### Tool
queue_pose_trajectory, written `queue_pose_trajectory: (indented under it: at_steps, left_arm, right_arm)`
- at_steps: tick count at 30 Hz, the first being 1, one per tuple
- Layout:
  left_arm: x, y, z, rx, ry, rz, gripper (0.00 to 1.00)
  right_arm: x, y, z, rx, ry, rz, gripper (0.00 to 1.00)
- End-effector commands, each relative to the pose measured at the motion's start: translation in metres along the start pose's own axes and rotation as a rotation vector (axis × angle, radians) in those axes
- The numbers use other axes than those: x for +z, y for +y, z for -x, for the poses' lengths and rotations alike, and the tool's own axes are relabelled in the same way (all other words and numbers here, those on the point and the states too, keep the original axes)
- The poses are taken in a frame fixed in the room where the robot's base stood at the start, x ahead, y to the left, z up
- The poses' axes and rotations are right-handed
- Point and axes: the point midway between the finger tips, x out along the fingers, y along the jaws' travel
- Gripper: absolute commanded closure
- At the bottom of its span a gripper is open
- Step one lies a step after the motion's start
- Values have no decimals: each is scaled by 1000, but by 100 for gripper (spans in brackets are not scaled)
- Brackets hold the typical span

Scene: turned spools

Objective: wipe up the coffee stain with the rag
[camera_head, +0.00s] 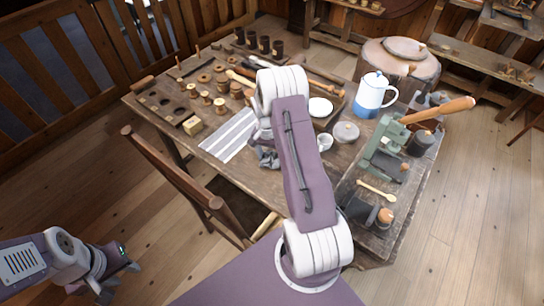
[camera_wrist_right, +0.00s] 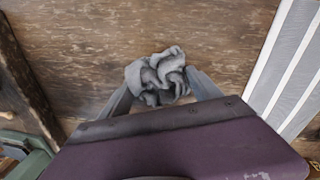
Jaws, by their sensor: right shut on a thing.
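The rag (camera_wrist_right: 157,76) is a crumpled grey cloth, seen in the right wrist view between the fingers of my right gripper (camera_wrist_right: 160,88). The gripper is shut on it, over bare brown wood of the table (camera_wrist_right: 100,40). In the head view my right gripper (camera_head: 266,155) is low over the table, right of a striped cloth, and is partly covered by my arm. I cannot make out a coffee stain in either view. My left gripper (camera_head: 117,278) is at the lower left of the head view, away from the table, with its fingers apart and empty.
A striped cloth (camera_head: 231,136) lies left of my right gripper. Spools (camera_head: 220,105) crowd the left; a chair (camera_head: 180,180) stands in front.

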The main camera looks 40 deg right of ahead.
Motion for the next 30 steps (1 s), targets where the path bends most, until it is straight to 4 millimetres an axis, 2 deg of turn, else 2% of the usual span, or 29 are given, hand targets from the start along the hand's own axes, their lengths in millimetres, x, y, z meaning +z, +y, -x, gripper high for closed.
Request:
queue_pose_trajectory:
  at_steps: [1, 3, 21, 30]
  left_arm:
    - [-1, 0, 10, 0, 0, 0, 64]
    - [-1, 0, 15, 0, 0, 0, 64]
    - [-6, 1, 59, 0, 0, 0, 64]
    - [-6, 1, 62, 0, 0, 0, 64]
  right_arm:
    - [-1, 1, 10, -2, 2, 0, 71]
    - [-1, 2, 24, -3, 4, 1, 71]
    - [-2, 10, 75, -1, 2, 11, 71]
    - [-2, 11, 79, -1, 3, 13, 71]
